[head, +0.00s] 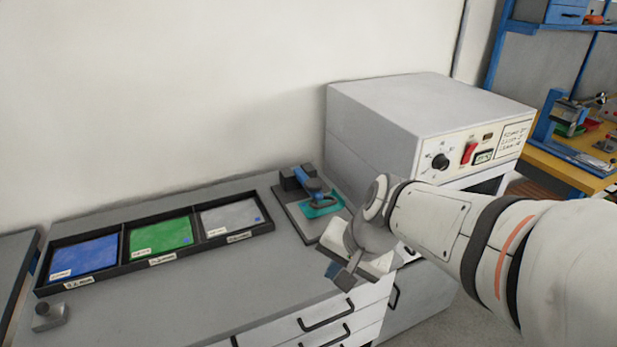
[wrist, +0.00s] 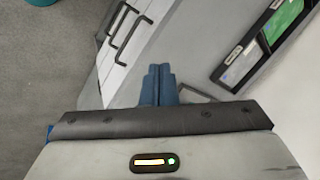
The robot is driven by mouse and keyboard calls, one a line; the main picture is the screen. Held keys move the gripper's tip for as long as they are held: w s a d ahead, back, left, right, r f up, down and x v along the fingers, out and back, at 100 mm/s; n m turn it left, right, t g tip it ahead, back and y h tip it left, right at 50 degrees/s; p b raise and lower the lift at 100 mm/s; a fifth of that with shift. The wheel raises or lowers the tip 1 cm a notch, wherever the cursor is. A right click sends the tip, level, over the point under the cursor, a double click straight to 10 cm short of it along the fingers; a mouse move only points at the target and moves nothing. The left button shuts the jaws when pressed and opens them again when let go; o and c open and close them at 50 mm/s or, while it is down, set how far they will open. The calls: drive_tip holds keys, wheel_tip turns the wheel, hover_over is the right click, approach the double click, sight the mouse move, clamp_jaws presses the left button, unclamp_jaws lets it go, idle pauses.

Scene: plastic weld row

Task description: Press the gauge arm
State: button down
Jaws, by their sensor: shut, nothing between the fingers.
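The gauge (head: 295,215) stands on a dark base plate on the grey bench, left of the white machine. Its blue gauge arm (head: 308,183) reaches over a teal piece (head: 322,205) on the plate. In the head view my gripper (head: 338,275) is in front of and to the right of the gauge, near the bench's front edge, apart from the arm. In the wrist view the two blue fingers (wrist: 158,84) are together with nothing between them. A light-edged grey plate (wrist: 196,95) shows beside them; the gauge arm is not seen there.
A black tray (head: 125,259) with blue, green and grey sheets lies left of the gauge. A white machine (head: 390,125) with a knob and red switch stands at the right. A small grey block (head: 48,317) sits front left. The middle of the bench is clear.

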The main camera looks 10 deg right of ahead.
drive_tip(key=w+f+m+t+y+b, duration=0.1)
drive_tip(key=w+f+m+t+b, duration=0.1)
drive_tip(key=w+m, duration=0.5)
drive_tip(key=w+f+m+t+y+b, duration=0.1)
drive_tip(key=w+f+m+t+b, duration=0.15)
drive_tip(key=w+m, duration=0.5)
drive_tip(key=w+d+f+m+t+h+b, duration=0.1)
drive_tip(key=w+d+f+m+t+b, duration=0.1)
drive_tip(key=w+d+m, duration=0.5)
drive_tip(key=w+f+m+t, duration=0.1)
drive_tip(key=w+f+m, duration=0.1)
drive_tip(key=m, duration=0.3)
drive_tip(key=shift+h+b, duration=0.3)
drive_tip(key=shift+h, duration=0.1)
drive_tip(key=shift+w, duration=0.1)
drive_tip(key=b+x, duration=0.1)
drive_tip(key=x, duration=0.9)
drive_tip(key=shift+b, duration=0.4)
